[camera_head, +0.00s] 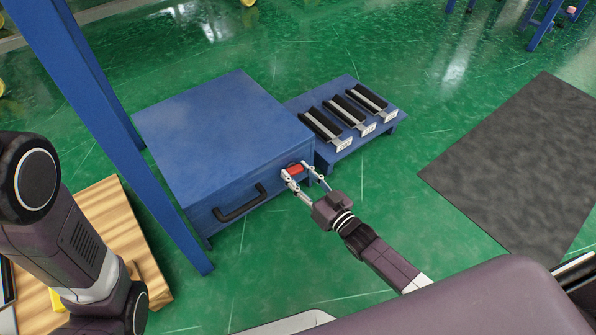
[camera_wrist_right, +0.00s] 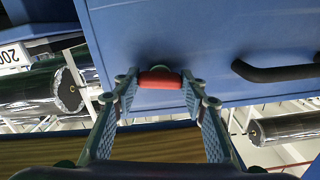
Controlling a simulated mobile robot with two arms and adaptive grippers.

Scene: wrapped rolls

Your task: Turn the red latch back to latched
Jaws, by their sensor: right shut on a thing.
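The red latch (camera_head: 295,169) is on the front face of the blue box (camera_head: 223,130), near its right end. It also shows in the right wrist view (camera_wrist_right: 160,79), lying lengthwise across between the fingers. My right gripper (camera_head: 305,173) is at the latch, with a fingertip at each end of it; in the right wrist view my right gripper (camera_wrist_right: 159,86) is shut on the latch. A black handle (camera_head: 240,204) is on the same face, left of the latch. My left arm shows at the left edge of the head view, but its gripper is not seen.
A low blue rack (camera_head: 392,124) with several black wrapped rolls stands right of the box. A dark mat (camera_head: 520,165) lies on the green floor at the right. A blue post (camera_head: 110,140) rises left of the box, beside a wooden surface (camera_head: 110,215).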

